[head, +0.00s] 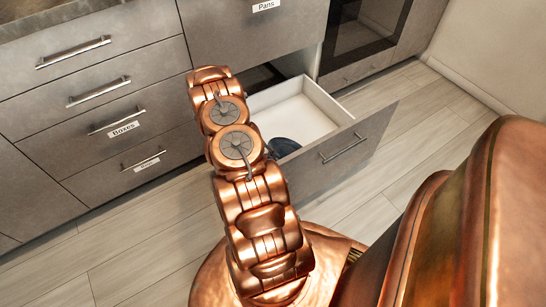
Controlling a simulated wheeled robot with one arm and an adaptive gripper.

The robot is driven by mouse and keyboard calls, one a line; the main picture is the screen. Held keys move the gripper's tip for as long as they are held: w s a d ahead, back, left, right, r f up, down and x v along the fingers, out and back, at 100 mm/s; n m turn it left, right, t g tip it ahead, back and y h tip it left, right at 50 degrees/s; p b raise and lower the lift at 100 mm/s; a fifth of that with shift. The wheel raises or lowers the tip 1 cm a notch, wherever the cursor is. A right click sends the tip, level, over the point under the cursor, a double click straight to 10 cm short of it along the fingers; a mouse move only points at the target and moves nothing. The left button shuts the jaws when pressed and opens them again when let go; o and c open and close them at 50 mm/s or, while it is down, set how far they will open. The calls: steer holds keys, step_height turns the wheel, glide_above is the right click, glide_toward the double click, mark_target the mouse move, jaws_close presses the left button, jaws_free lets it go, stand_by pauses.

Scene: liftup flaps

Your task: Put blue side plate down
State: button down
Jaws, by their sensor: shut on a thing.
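A dark blue round piece, which looks like the side plate (286,147), shows just right of my copper arm in the head view. It appears inside the open drawer (343,118), near its front panel. My arm hides its left part, so I cannot tell whether it touches the drawer floor. My gripper is hidden behind my arm links, so its hold on the plate does not show.
The pulled-out drawer has white inner walls and a grey front (340,150) with a bar handle. Closed grey drawers (90,95) stand to the left. An oven (362,40) is behind. The wooden floor (130,245) is clear.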

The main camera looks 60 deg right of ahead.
steer(key=shift+f, duration=0.1)
steer(key=c, duration=1.3)
jaws_free()
steer(key=shift+f, duration=0.1)
steer(key=shift+w+r, duration=0.1)
steer(key=shift+r, duration=0.15)
steer(key=w+a+r+m+p, duration=0.1)
steer(key=w+a+r+m, duration=0.2)
steer(key=a+r, duration=0.35)
steer(key=w+a+r+m+t+p, duration=0.1)
steer(key=w+a+r+m, duration=0.2)
steer(key=r, duration=0.6)
steer(key=w+a+r+m+p, duration=0.1)
steer(key=w+a+r+m, duration=0.1)
steer(key=w+a+r, duration=0.45)
steer(key=s+a+r+m+y, duration=0.1)
steer(key=s+a+r+m, duration=0.3)
steer(key=a+r+m, duration=0.55)
steer(key=s+a+r+m+t+y, duration=0.1)
steer(key=s+a+r+m, duration=0.3)
steer(key=s+a, duration=0.2)
steer(key=s+a+r+m+y, duration=0.1)
steer(key=s+a+r+m, duration=0.3)
steer(key=s+a+r, duration=0.1)
steer(key=s+a+r+m+t+y, duration=0.1)
steer(key=s+a+r+m, duration=0.3)
steer(key=s+a, duration=0.4)
steer(key=shift+a+r+t+y, duration=0.3)
steer(key=shift+a+r+y, duration=0.1)
steer(key=shift+a+r, duration=0.3)
